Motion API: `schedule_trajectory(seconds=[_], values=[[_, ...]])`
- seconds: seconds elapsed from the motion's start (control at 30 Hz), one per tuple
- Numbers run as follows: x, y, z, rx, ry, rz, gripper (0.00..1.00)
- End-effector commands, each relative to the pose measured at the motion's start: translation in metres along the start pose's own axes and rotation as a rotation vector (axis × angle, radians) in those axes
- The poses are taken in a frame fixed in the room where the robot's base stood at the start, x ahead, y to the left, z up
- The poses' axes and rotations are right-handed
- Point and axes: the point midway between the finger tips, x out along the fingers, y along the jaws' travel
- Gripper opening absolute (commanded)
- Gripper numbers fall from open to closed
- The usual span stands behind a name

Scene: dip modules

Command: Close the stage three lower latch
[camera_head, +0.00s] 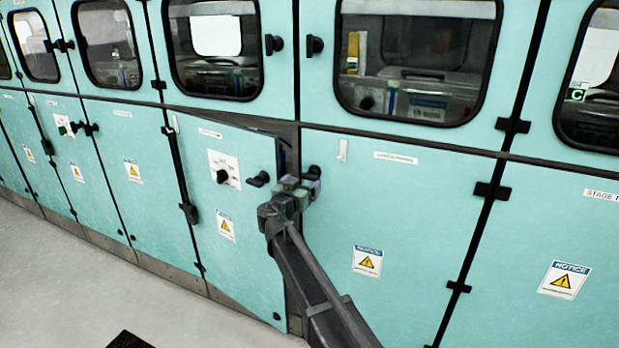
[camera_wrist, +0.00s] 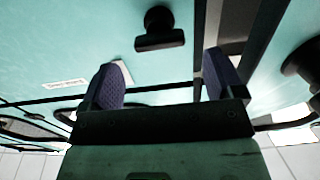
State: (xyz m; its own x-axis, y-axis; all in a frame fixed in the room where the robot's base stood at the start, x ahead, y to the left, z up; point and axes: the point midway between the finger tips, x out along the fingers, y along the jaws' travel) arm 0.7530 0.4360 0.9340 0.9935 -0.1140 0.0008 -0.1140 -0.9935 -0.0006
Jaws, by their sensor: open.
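A teal lower cabinet door (camera_head: 240,235) stands ajar, its right edge out from the frame with a dark gap above it. Its black latch handle (camera_head: 258,179) is near that edge. A matching black latch (camera_head: 313,172) sits on the closed door to the right. I cannot read which door is stage three. My gripper (camera_head: 300,187) is just right of the ajar door's handle, beside its free edge. In the wrist view my gripper (camera_wrist: 163,62) is open and empty, its purple-padded fingers apart. A black latch handle (camera_wrist: 160,30) shows beyond them, with no visible contact.
Closed upper doors with windows (camera_head: 415,55) run above the lower row. A closed lower door (camera_head: 385,235) is on the right. A dark knob on a white plate (camera_head: 222,170) is on the ajar door. Grey floor (camera_head: 60,290) is open at lower left.

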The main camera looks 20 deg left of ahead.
Motion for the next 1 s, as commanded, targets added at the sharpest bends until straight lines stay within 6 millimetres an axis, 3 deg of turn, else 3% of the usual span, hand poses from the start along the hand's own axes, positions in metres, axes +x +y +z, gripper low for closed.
schedule_trajectory(seconds=[0.1,0.23,0.57,0.87,1.0], values=[[0.03,-0.001,0.0,0.0,0.0,0.002,0.87],[0.05,-0.001,0.0,-0.001,-0.001,0.001,0.87],[0.057,0.0,0.0,-0.001,-0.001,0.0,0.87],[0.057,0.0,0.0,-0.001,-0.001,0.0,0.41],[0.057,0.0,0.0,-0.003,-0.001,0.001,0.38]])
